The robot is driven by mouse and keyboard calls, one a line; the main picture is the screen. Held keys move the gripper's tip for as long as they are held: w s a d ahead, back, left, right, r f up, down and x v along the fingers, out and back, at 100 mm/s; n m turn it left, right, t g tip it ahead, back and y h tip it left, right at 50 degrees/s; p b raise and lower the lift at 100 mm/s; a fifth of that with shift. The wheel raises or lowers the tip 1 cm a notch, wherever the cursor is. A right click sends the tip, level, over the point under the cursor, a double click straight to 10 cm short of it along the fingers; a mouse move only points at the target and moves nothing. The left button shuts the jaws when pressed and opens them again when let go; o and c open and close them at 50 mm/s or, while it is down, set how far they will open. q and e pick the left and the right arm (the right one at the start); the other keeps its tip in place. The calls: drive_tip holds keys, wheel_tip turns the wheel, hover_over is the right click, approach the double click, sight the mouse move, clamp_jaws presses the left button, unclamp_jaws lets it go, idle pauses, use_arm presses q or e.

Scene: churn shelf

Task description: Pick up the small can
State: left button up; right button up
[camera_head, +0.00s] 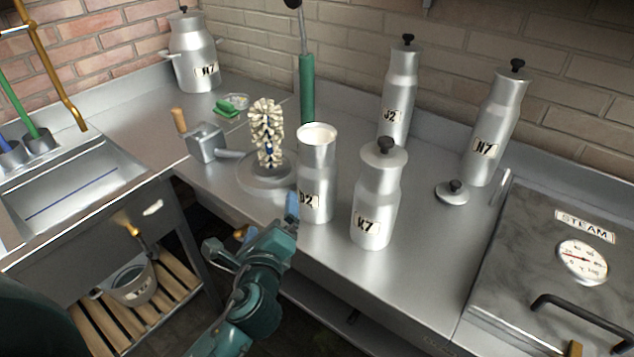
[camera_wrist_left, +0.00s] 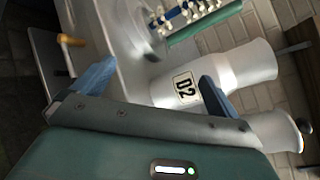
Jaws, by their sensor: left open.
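An open metal can labelled D2 (camera_head: 316,180), with a white top, stands upright on the steel counter. A lidded can (camera_head: 377,200), its label looking like K7, stands just right of it and is about as short. I cannot tell which one is the small can. My left gripper (camera_head: 268,222) is open and empty at the counter's front edge, left of the D2 can. In the left wrist view its fingers (camera_wrist_left: 152,82) are spread, and the right finger overlaps the D2 can (camera_wrist_left: 226,76). My right gripper is not in view.
Taller lidded cans (camera_head: 399,95) (camera_head: 494,130) stand at the back, with a loose lid (camera_head: 452,193) before them. A brush stand (camera_head: 267,140) is left of the D2 can. A steam box (camera_head: 560,262) is at right, a sink (camera_head: 75,185) at left.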

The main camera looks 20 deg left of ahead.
sight(311, 185)
use_arm(q)
drive_tip(key=w+d+r+m+t+h, duration=0.1)
drive_tip(key=d+m, duration=0.1)
drive_tip(key=m, duration=0.2)
drive_tip(key=w+d+r+m+t+h, duration=0.1)
drive_tip(key=m, duration=0.3)
drive_tip(key=w+d+r+m+t+h, duration=0.1)
drive_tip(key=w+d+r+m+t, duration=0.1)
drive_tip(key=m, duration=0.2)
drive_tip(key=shift+d+h, duration=0.35)
drive_tip(key=shift+h, duration=0.05)
drive_tip(key=shift+w+r, duration=0.15)
drive_tip(key=shift+w, duration=0.2)
drive_tip(key=w, duration=0.2)
drive_tip(key=w+p, duration=0.1)
drive_tip(key=w, duration=0.1)
drive_tip(key=w+r, duration=0.1)
drive_tip(key=w, duration=0.1)
drive_tip(key=shift+w+r, duration=0.1)
drive_tip(key=shift+w, duration=0.15)
drive_tip(key=shift+c, duration=0.5)
drive_tip(key=c, duration=1)
